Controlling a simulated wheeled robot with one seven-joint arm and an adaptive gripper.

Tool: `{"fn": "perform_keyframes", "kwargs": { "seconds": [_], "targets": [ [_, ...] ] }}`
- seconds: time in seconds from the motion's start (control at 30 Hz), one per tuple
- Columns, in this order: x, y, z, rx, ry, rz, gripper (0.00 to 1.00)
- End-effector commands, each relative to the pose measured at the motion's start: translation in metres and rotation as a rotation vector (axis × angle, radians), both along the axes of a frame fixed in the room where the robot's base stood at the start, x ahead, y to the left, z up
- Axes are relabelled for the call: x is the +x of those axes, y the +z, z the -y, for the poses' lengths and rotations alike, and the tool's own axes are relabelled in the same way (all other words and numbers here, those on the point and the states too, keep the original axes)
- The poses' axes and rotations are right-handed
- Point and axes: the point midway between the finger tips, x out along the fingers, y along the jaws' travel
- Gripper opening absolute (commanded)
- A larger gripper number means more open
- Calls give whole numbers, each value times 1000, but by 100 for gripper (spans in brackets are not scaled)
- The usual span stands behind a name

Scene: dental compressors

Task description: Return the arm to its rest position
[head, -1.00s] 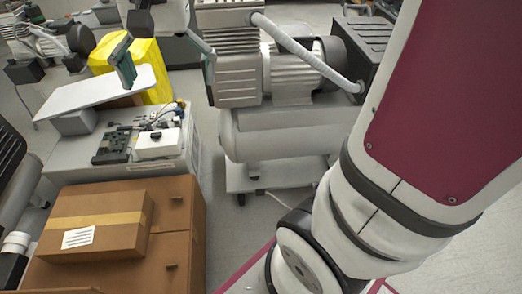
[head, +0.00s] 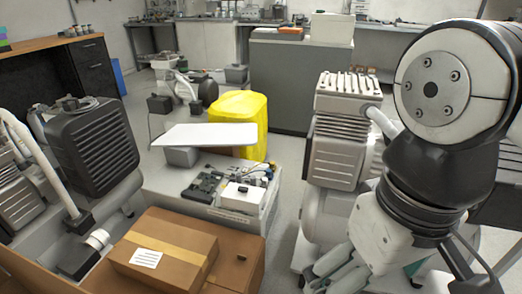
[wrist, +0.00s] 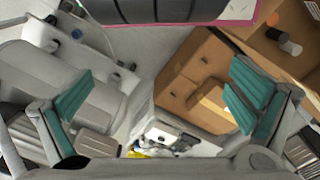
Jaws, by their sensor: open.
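My gripper (wrist: 160,92) shows in the wrist view with its two teal-padded fingers spread wide apart. It is open, with nothing between the fingers. Beyond it, lower down, lie a cardboard box and a white compressor tank. In the head view my arm is folded up at the right side, with a round joint cap high in the picture.
A compressor (head: 338,150) stands close left of my arm. A taped cardboard box (head: 165,250) lies on a larger one at the front. A yellow-wrapped box (head: 240,120) and a white panel (head: 205,136) are behind. Another compressor with a black ribbed housing (head: 92,150) is at left.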

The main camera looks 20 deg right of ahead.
Motion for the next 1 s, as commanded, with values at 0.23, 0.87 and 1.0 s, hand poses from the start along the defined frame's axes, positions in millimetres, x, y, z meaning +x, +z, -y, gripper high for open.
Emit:
{"fn": "perform_keyframes", "kwargs": {
  "seconds": [0.23,0.87,1.0],
  "targets": [
    [0,0,0,0,-1,1,100],
    [10,49,1,-1,2,48,100],
    [14,77,1,-2,4,78,100]
  ]
}}
